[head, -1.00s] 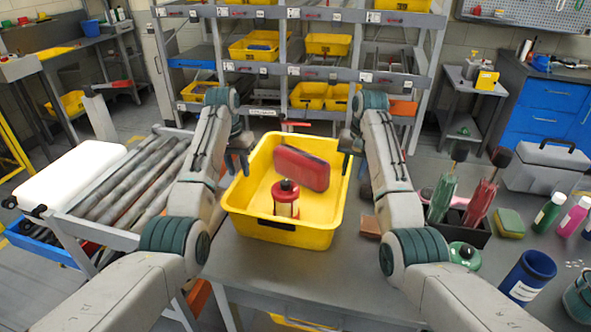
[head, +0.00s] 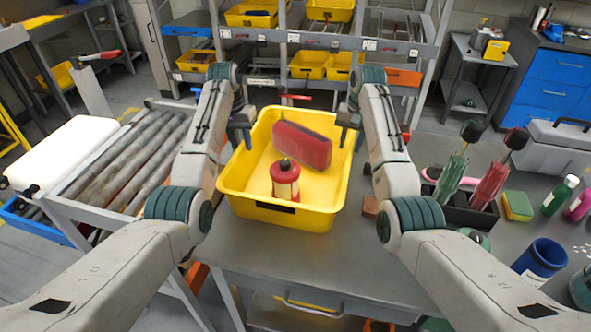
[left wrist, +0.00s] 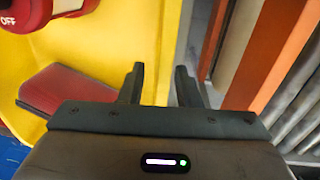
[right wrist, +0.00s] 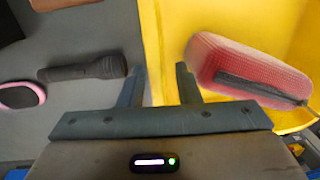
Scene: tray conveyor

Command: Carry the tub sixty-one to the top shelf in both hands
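The yellow tub (head: 290,216) stands on the grey table in front of me. It holds a red case (head: 302,146) and a red bottle-shaped item (head: 285,180) with a dark top. My left gripper (head: 240,136) is at its left rim, fingers apart with the tub wall (left wrist: 160,60) between them. My right gripper (head: 347,122) is at its right rim, also with fingers apart around the wall (right wrist: 156,50). I see gaps beside the wall. The shelf rack (head: 330,40) stands behind; its top shelf is out of view. The tub's number is not readable.
A roller conveyor (head: 120,165) with a white lid-like box (head: 65,152) lies left. Right of the tub are a black holder with tools (head: 468,212), a sponge (head: 517,205), a blue cup (head: 541,258) and a grey toolbox (head: 550,150). Several yellow bins fill lower rack levels.

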